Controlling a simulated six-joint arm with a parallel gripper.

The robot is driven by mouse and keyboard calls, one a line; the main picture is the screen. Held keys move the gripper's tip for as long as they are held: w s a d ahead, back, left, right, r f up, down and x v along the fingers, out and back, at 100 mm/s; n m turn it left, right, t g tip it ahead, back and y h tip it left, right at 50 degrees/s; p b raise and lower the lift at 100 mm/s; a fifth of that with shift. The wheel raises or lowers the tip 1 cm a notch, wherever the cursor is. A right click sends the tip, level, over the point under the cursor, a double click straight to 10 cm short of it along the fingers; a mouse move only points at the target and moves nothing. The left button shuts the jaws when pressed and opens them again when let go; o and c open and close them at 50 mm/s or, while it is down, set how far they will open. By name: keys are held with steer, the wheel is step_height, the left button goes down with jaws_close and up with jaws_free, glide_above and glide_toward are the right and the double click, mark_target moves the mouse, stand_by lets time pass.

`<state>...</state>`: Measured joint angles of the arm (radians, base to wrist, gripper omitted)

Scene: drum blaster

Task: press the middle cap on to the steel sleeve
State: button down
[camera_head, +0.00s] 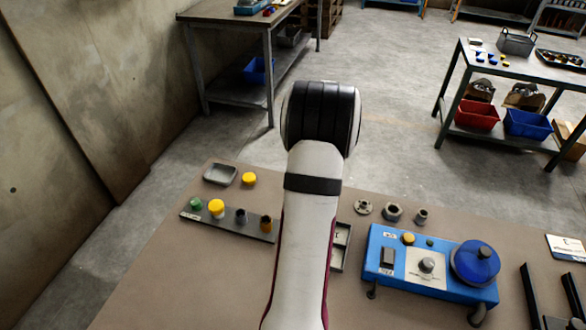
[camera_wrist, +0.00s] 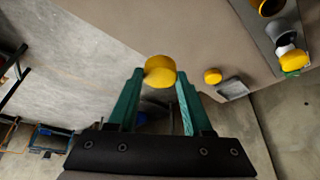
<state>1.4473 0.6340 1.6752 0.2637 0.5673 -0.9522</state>
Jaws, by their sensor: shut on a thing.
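My gripper (camera_wrist: 160,78) shows in the wrist view, its green fingers closed on a yellow cap (camera_wrist: 160,71) at their tips. It holds the cap out over the table edge side. In the head view my arm hides the gripper and the held cap. A dark grey sleeve (camera_head: 240,216), which looks like the steel one, stands on a rack strip (camera_head: 190,215) at the left of the table. It also shows in the wrist view (camera_wrist: 285,39) at the upper right, apart from the gripper. Another yellow cap (camera_head: 249,179) lies loose on the table.
On the strip stand a green piece (camera_head: 196,203), a yellow-topped piece (camera_head: 216,207) and an orange-brown sleeve (camera_head: 266,223). A grey tray (camera_head: 220,174) sits behind. A blue machine (camera_head: 400,278) and several grey metal parts (camera_head: 393,212) are on the right. The table's front left is clear.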

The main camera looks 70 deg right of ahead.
steer(key=w+a+n+y, duration=0.1)
steer(key=w+a+n, duration=0.2)
steer(key=w+a, duration=0.1)
steer(key=w+a+n+t+y, duration=0.1)
steer(key=w+a+n, duration=0.3)
steer(key=w, duration=0.1)
steer(key=w+a+n+t+y, duration=0.1)
steer(key=w+a+n, duration=0.2)
steer(key=w+a, duration=0.1)
steer(key=shift+w+a+r+n+y, duration=0.1)
steer(key=shift+w+a+n+y, duration=0.1)
steer(key=shift+w+n+y, duration=0.15)
steer(key=shift+n, duration=0.25)
steer(key=shift+w+a+f, duration=0.1)
steer(key=shift+a+f, duration=0.05)
steer(key=shift+f, duration=1.25)
steer(key=shift+w+a+f, duration=0.1)
steer(key=shift+a+f, duration=0.05)
steer(key=shift+f, duration=1.25)
steer(key=shift+f, duration=0.75)
steer(key=shift+c, duration=1.2)
jaws_free()
steer(key=shift+c, duration=0.3)
